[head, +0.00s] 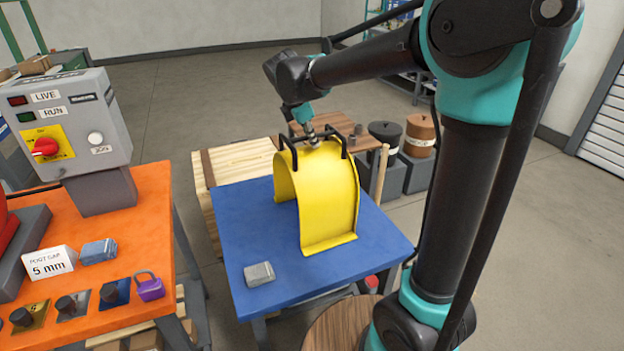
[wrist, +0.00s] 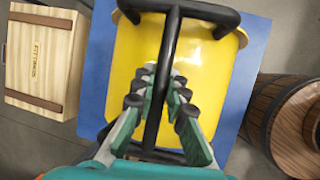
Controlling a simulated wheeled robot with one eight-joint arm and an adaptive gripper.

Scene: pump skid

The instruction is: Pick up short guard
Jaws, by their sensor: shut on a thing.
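The short guard (head: 327,190) is a yellow arched cover with black bar handles on top. It stands upright on the blue table (head: 240,232), its near foot appearing to touch the top. It fills the middle of the wrist view (wrist: 208,60). My gripper (head: 311,140) is over the top of the guard, between the two black handle hoops. In the wrist view my gripper's fingers (wrist: 158,85) close from both sides on the black bar (wrist: 168,50) joining the hoops.
An orange bench (head: 120,235) with a control box (head: 75,125) and a purple padlock (head: 149,287) stands left. A wooden crate (wrist: 42,55) and a barrel (wrist: 290,125) flank the table.

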